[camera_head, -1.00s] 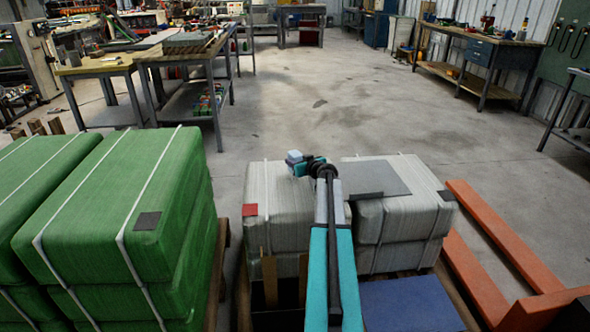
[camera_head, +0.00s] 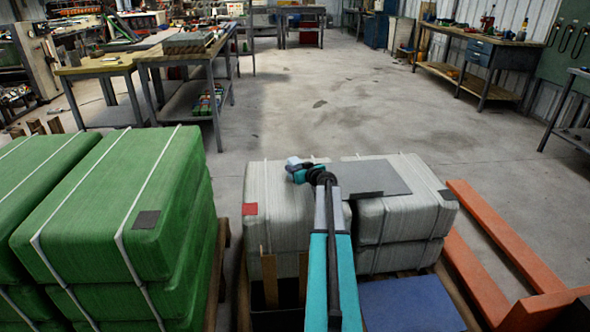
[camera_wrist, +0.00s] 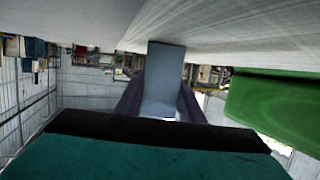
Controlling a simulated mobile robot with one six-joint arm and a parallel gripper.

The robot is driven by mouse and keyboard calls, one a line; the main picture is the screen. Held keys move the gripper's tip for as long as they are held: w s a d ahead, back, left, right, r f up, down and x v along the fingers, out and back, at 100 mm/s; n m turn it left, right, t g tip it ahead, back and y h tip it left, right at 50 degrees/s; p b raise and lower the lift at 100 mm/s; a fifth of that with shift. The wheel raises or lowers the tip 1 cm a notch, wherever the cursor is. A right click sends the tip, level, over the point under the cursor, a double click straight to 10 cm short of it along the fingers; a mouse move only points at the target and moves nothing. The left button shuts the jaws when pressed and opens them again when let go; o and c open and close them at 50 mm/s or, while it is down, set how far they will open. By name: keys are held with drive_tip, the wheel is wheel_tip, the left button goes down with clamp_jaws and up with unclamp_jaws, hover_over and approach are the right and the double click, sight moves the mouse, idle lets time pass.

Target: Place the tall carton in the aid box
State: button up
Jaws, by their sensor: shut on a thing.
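My gripper (camera_wrist: 160,98) shows in the wrist view with its two dark fingers on either side of a tall blue-grey block, which looks like the tall carton (camera_wrist: 166,70). It is shut on this carton. In the head view, my gripper (camera_head: 297,167) is at the end of the teal arm, over the left pale sack bale. Only a small light part of the carton shows there; the arm end hides the rest. I cannot make out an aid box in either view.
Strapped pale bales (camera_head: 280,202) stand below the arm, with a grey flat sheet (camera_head: 376,180) on top. Green bales (camera_head: 110,205) are stacked left. A blue panel (camera_head: 410,304) lies in front, and an orange fork frame (camera_head: 505,240) lies right.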

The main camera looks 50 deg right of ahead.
drive_tip(key=o, duration=1)
drive_tip(key=shift+r, duration=0.1)
drive_tip(key=shift+p+v, duration=0.45)
drive_tip(key=shift+v, duration=5.6)
drive_tip(key=shift+d, duration=0.15)
